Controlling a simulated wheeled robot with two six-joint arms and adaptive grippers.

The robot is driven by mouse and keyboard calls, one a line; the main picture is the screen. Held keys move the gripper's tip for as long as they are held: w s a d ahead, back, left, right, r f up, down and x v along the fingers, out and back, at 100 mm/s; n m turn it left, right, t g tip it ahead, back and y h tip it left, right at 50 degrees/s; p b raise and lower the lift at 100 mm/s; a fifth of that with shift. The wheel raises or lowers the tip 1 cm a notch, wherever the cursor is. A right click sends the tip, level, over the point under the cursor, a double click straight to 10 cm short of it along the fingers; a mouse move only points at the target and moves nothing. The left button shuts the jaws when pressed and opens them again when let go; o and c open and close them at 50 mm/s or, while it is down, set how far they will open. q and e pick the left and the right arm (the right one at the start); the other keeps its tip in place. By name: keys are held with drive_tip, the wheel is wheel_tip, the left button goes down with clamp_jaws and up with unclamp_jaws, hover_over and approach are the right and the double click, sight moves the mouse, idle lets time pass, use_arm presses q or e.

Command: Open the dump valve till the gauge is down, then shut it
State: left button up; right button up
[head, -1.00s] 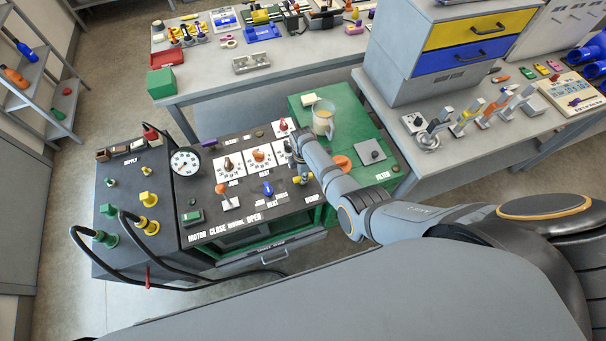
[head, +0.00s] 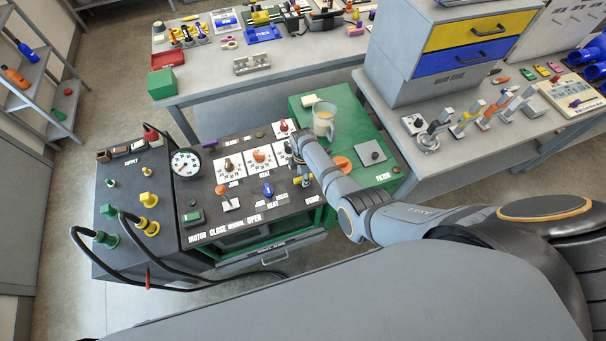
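The pressure gauge (head: 185,163) is a round white dial with a black rim at the back left of the cart's dark panel. Its needle is too small to read surely. A small yellow handle (head: 305,181) shows at the panel's right side, above the "DUMP" label (head: 312,199). My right arm reaches in from the right, and its gripper (head: 298,172) is down at the yellow handle. The wrist hides most of the fingers, so I cannot tell whether they grip the handle. My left gripper is not in view.
The panel also bears orange knobs (head: 259,155), a blue lever (head: 268,189) and an orange-tipped lever (head: 222,190). A clear jug (head: 324,120) stands on the green top behind my wrist. Black hoses (head: 150,262) loop at the cart's left front.

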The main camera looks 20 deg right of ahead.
wheel_tip(320, 180, up, 12)
idle(0.4)
drive_tip(key=shift+d, duration=0.1)
idle(0.3)
